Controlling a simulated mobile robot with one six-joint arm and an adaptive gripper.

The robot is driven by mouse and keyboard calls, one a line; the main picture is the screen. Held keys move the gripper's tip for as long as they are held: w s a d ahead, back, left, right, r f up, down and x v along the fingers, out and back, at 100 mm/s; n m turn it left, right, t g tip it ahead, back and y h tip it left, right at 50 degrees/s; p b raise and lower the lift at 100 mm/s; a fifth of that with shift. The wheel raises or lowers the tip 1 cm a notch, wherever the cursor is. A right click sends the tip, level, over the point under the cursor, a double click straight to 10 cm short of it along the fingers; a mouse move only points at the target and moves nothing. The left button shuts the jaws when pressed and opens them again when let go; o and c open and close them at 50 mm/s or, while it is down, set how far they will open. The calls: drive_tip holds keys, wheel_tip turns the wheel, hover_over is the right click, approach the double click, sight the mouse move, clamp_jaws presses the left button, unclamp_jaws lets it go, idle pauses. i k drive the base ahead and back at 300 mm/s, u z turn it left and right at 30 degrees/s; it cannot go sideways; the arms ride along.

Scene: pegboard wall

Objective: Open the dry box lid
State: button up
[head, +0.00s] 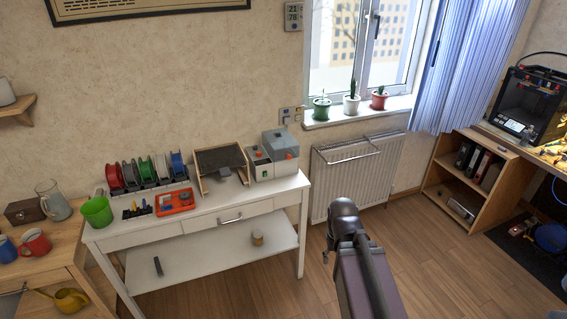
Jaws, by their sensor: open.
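A white and grey box (279,149) stands at the right end of the white table, against the wall. It looks like the dry box, with a grey upper part and small orange marks on its front. I cannot tell its lid seam or handle clearly at this size. My dark arm rises from the bottom of the head view, to the right of the table and apart from the box. Its jaws do not show.
The white table (213,207) also bears a wooden tray-like stand (205,170), several filament spools (145,171), an orange bin (174,202) and a green cup (96,211). A radiator (355,176) is right of it. Wooden floor (430,240) lies clear in front.

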sight(265, 142)
drive_tip(key=u, duration=0.55)
drive_tip(key=i, duration=1)
